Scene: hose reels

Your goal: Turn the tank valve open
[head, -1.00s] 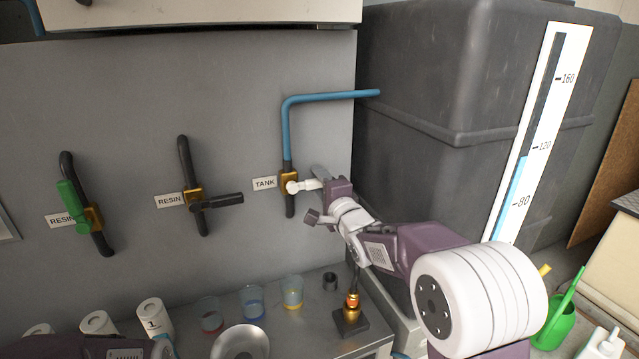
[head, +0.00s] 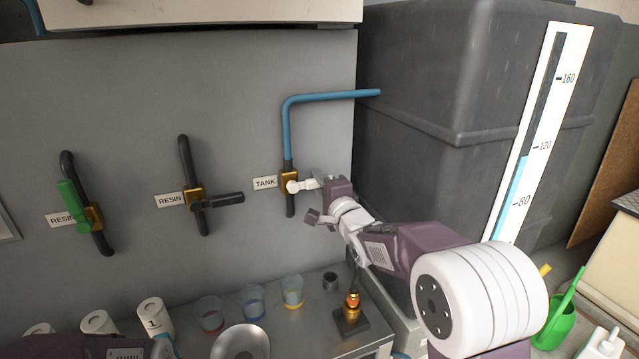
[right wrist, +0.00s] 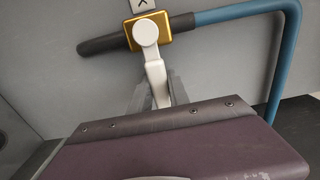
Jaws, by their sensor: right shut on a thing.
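The tank valve has a brass body (head: 290,181) with a white lever handle (head: 294,187), beside the label TANK (head: 265,183) on the grey panel. The lever points sideways to the right, across the upright pipe. In the right wrist view the valve's round white hub (right wrist: 145,32) sits on the brass body, and its handle (right wrist: 156,78) runs down between my fingers. My right gripper (head: 318,184) is shut on the handle; it also shows in the right wrist view (right wrist: 158,92). My left gripper is out of view; only a bit of arm shows at the bottom left.
A blue pipe (head: 286,130) rises from the valve and bends right toward the dark tank (head: 440,60) with its level gauge (head: 530,130). Two resin valves, one green-handled (head: 70,205), one black-handled (head: 215,202), are left. Cups (head: 252,302) and a burner-like brass item (head: 352,305) stand below.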

